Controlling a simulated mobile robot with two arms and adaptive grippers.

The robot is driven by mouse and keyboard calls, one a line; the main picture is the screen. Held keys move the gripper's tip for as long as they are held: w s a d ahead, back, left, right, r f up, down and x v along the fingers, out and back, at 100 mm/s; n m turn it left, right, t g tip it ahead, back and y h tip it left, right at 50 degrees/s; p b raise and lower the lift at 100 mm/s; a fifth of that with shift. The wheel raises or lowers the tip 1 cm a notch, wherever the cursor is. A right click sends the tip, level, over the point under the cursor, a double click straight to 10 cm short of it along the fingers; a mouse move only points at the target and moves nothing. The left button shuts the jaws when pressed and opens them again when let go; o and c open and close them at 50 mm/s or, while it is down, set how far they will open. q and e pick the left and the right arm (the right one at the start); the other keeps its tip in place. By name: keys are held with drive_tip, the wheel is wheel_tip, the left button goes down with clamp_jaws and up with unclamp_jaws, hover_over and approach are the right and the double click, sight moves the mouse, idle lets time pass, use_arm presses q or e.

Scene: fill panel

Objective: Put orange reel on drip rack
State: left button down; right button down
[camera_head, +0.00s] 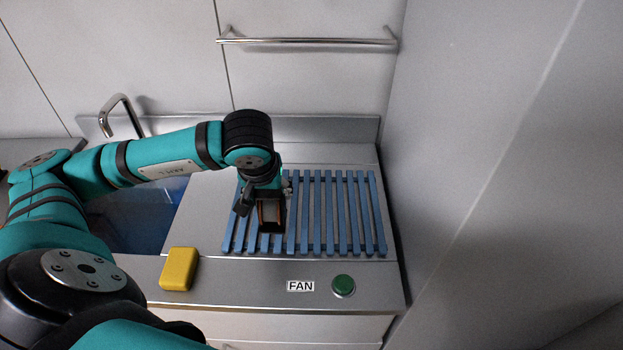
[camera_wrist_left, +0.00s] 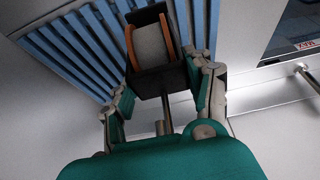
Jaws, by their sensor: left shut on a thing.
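The orange reel (camera_head: 268,212) has orange flanges and a pale grey core, and sits in a black box-shaped holder. The reel also shows in the left wrist view (camera_wrist_left: 150,44), with the black holder (camera_wrist_left: 160,82) around it. My left gripper (camera_head: 265,196) points down, with its fingers shut on either side of the holder and reel. In the left wrist view its fingers flank them left and right. The reel is over the left part of the blue slatted drip rack (camera_head: 345,215); I cannot tell whether it touches the slats. My right gripper is not in view.
A sink basin (camera_head: 130,220) with a tap (camera_head: 122,112) lies left of the rack. A yellow block (camera_head: 179,269) and a green button (camera_head: 343,286) beside a FAN label are on the front ledge. A wall rises close to the right. The rack's right half is bare.

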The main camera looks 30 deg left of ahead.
use_arm(q)
drive_tip(key=w+d+f+p, duration=0.1)
drive_tip(key=w+f+p, duration=0.3)
drive_tip(key=w, duration=0.7)
drive_tip(key=shift+f, duration=0.35)
drive_tip(key=c, duration=0.9)
unclamp_jaws()
drive_tip(key=shift+d+f, duration=0.1)
drive_tip(key=shift+c, duration=0.2)
drive_tip(key=o, duration=0.4)
